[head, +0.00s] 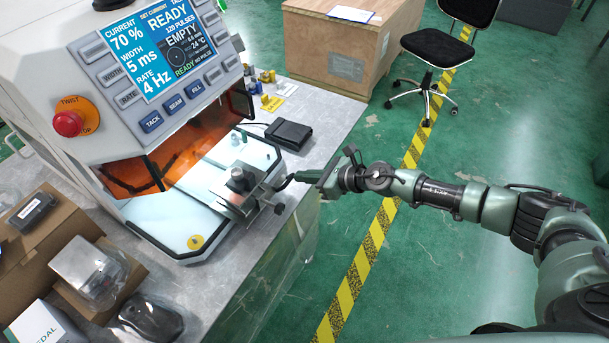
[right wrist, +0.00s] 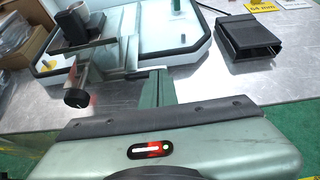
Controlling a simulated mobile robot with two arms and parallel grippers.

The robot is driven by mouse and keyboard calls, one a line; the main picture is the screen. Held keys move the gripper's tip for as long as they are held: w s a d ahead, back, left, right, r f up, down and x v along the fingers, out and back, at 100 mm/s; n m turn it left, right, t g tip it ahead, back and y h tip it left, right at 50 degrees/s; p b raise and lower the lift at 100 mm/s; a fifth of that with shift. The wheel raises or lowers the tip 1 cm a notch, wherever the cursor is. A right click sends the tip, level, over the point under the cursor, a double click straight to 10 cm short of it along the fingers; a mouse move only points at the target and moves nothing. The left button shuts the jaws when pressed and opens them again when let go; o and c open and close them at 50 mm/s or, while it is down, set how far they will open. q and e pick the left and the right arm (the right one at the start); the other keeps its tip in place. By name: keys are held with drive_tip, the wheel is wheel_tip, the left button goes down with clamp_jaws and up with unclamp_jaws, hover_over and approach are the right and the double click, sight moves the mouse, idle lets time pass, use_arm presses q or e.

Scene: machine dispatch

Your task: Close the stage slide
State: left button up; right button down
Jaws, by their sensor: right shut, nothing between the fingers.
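The stage slide (head: 232,202) is a small metal platform that sticks out past the front edge of the white machine's lit bay. My right gripper (head: 287,183) is shut and empty, right beside the slide's outer end. In the right wrist view its fingers (right wrist: 155,88) point toward the slide; whether they touch it I cannot tell. My left gripper is not in view.
The machine's screen (head: 160,48) reads READY and EMPTY, above an orange shield (head: 180,150). A black box (head: 289,134) lies on the bench behind my gripper. Cardboard boxes (head: 55,240) and a black mouse (head: 150,320) are at left.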

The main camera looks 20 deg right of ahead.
drive_tip(key=w+a, duration=0.4)
drive_tip(key=shift+w+a+r, duration=0.1)
drive_tip(key=shift+w+a, duration=0.05)
drive_tip(key=shift+a, duration=0.05)
drive_tip(key=w+a+b, duration=0.1)
drive_tip(key=w+a, duration=0.2)
drive_tip(key=w+a+b, duration=0.1)
drive_tip(key=w+a, duration=0.2)
drive_tip(key=shift+w+a+f+b, duration=0.2)
drive_tip(key=shift+a+b, duration=0.05)
drive_tip(key=shift+b, duration=0.15)
drive_tip(key=shift+w+a, duration=0.35)
drive_tip(key=shift+w, duration=0.05)
drive_tip(key=shift+r, duration=0.3)
drive_tip(key=shift+w+r, duration=0.1)
